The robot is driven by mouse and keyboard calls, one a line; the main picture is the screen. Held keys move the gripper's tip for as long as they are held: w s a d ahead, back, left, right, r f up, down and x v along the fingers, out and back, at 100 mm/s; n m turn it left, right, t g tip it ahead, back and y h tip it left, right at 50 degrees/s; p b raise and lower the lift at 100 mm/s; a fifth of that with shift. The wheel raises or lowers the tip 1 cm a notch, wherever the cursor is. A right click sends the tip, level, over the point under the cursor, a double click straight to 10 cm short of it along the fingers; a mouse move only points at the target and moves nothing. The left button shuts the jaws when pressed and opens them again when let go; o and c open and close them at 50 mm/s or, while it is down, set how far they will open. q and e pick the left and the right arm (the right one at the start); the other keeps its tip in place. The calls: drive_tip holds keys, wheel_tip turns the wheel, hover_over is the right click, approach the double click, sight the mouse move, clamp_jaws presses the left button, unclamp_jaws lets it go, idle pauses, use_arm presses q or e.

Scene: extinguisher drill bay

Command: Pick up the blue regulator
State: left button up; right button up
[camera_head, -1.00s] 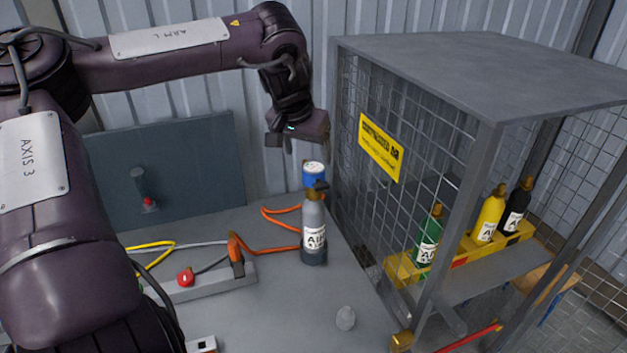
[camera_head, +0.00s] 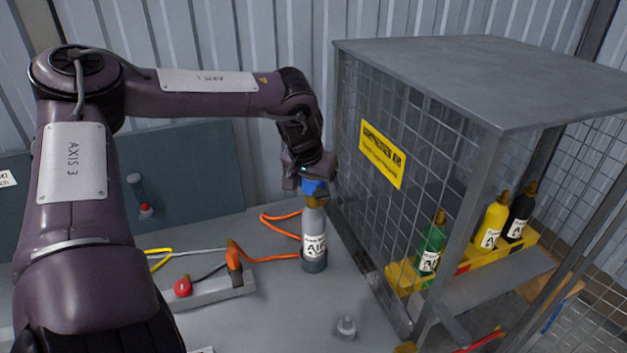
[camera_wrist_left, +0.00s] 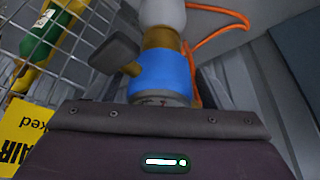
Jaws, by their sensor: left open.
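The blue regulator (camera_head: 314,188) sits on top of an upright grey air cylinder (camera_head: 314,235) standing on the bench. My left gripper (camera_head: 311,178) is directly above the regulator and partly covers its upper part. The jaws are open, and I cannot tell whether they touch it. In the left wrist view, the blue body of the regulator (camera_wrist_left: 160,73) is just beyond the gripper's edge, with a brass collar and a dark knob on a brass stem at its side. The fingertips are mostly hidden there. My right gripper is not in view.
A mesh cage (camera_head: 470,75) stands close on the right, with green (camera_head: 430,248), yellow (camera_head: 491,225) and black (camera_head: 517,218) cylinders inside. An orange hose (camera_head: 275,257) runs beside the grey cylinder. A small grey knob-like object (camera_head: 346,328) lies on the bench in front.

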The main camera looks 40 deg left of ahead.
use_arm(q)
drive_tip(key=shift+d, duration=0.1)
drive_tip(key=shift+c, duration=0.3)
drive_tip(key=c, duration=1)
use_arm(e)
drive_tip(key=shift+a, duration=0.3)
use_arm(q)
drive_tip(key=shift+r, duration=0.1)
